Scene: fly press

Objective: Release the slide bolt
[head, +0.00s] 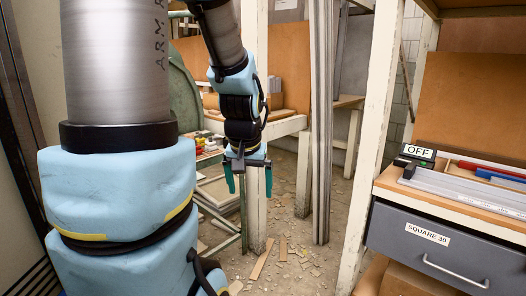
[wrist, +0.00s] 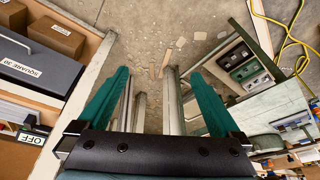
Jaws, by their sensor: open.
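My gripper (head: 248,190) hangs in mid-air near the centre of the head view, pointing down, with its two teal fingers apart and nothing between them. It also shows in the wrist view (wrist: 160,78), open and empty above the floor. I cannot make out a slide bolt in either view. A curved green machine part (head: 188,92) stands at the left in the head view, mostly hidden behind my arm.
A bench at the right has a grey drawer (head: 428,250) labelled SQUARE 30 and an OFF sign (head: 417,152). White posts (head: 378,120) stand beside it. Wood scraps litter the floor (head: 305,260). A yellow cable (wrist: 292,42) lies at upper right in the wrist view.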

